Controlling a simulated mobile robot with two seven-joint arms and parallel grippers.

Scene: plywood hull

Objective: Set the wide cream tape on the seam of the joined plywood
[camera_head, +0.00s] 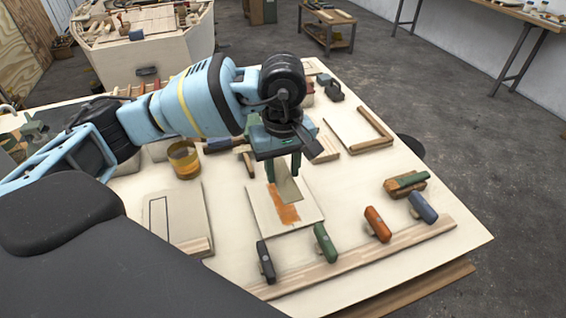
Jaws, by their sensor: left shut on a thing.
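The joined plywood (308,213) lies flat on the table as a pale panel. An orange-brown patch (284,210) runs along its middle, and I cannot make out the seam line under it. My left gripper (284,172) points down over the far part of the panel. It is shut on a flat beige strip, which looks like the wide cream tape (290,191). The strip hangs tilted over or beside the orange patch; I cannot tell whether it touches the panel. The gripper hides the strip's upper end. My right gripper is not in view.
Black, green, orange and blue-handled tools (377,224) stand along a wooden strip at the front. An amber jar (184,160) stands left of the panel. A marked board (175,222) lies at left, a wood-edged panel (352,132) at right. Table between panel and right edge is partly clear.

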